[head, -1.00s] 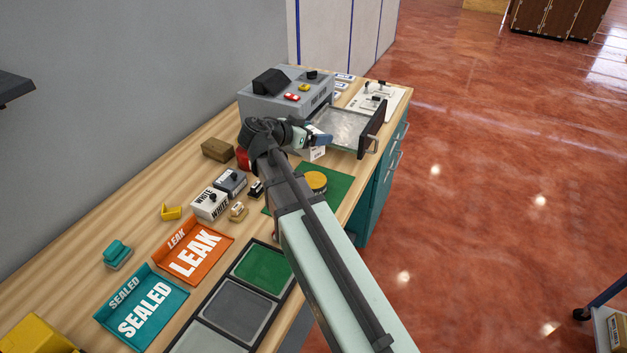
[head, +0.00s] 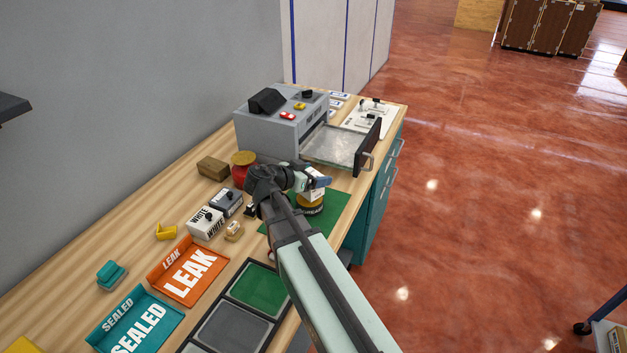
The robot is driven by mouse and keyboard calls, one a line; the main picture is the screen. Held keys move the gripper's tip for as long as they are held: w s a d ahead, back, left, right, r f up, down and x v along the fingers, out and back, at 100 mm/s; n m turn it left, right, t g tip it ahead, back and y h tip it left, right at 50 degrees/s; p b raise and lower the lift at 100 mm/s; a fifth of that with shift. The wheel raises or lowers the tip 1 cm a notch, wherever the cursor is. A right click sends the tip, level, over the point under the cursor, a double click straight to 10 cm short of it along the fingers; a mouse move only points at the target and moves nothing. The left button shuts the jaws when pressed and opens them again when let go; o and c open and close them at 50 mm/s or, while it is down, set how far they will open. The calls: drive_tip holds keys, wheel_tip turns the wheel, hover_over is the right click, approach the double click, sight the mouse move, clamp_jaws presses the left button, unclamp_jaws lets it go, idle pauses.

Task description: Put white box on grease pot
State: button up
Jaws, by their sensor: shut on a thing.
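My gripper (head: 316,182) is shut on a small white box (head: 315,195) and holds it at the grease pot (head: 309,209). The pot is a round yellow and dark tub with a lettered side, standing on the green mat (head: 338,207). The white box is over the pot's top and partly covers it. I cannot tell whether the box touches the pot or hovers just above it. My wrist hides part of the area left of the pot.
A grey machine (head: 268,128) with an open metal drawer (head: 338,147) stands behind the pot. A red jar (head: 242,172), a block lettered WHITE (head: 205,223), an orange LEAK tray (head: 190,272) and a teal SEALED tray (head: 140,325) lie left. The mat's right part is clear.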

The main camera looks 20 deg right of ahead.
drive_tip(key=shift+f, duration=1)
drive_tip(key=shift+f, duration=0.15)
drive_tip(key=o, duration=1)
drive_tip(key=shift+a+r, duration=0.2)
drive_tip(key=shift+r, duration=0.05)
drive_tip(key=v, duration=1.1)
drive_tip(key=shift+s+a+r, duration=0.15)
drive_tip(key=shift+a+r, duration=0.05)
drive_tip(key=shift+a, duration=0.05)
